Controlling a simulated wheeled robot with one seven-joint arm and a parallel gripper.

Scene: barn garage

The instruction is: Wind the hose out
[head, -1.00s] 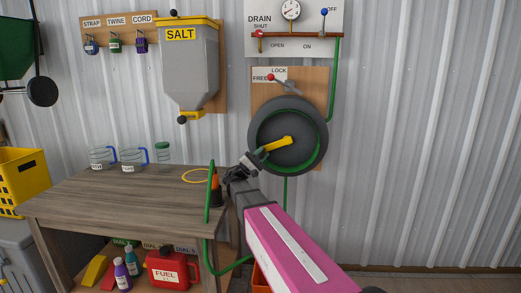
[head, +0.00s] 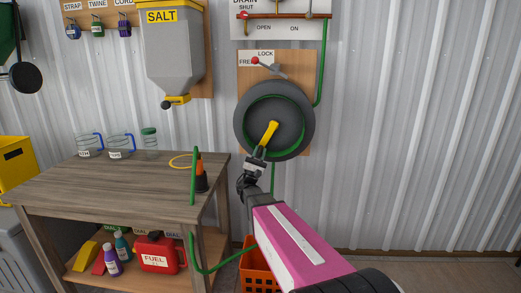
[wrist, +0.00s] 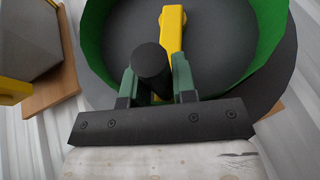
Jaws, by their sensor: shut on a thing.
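The dark hose reel (head: 303,118) with a green inner rim hangs on a wooden board on the wall. Its yellow crank (head: 270,131) points down and slightly left from the hub. My gripper (head: 259,153) is shut on the crank's dark handle (wrist: 152,64); in the wrist view its green fingers sit either side of it, with the yellow crank arm (wrist: 172,30) behind. The red-knobbed lever (head: 255,61) above the reel leans up-left beside the FREE label, below LOCK. A green hose (head: 193,215) runs upright past the table's right edge and bends below; another green length drops beneath the reel.
A wooden table (head: 110,180) stands left, with jars, a yellow ring and an orange-black cone (head: 201,175) near its right edge. An orange crate (head: 258,270) is on the floor beneath the reel. The salt hopper (head: 173,55) hangs upper left. Wall and floor at right are clear.

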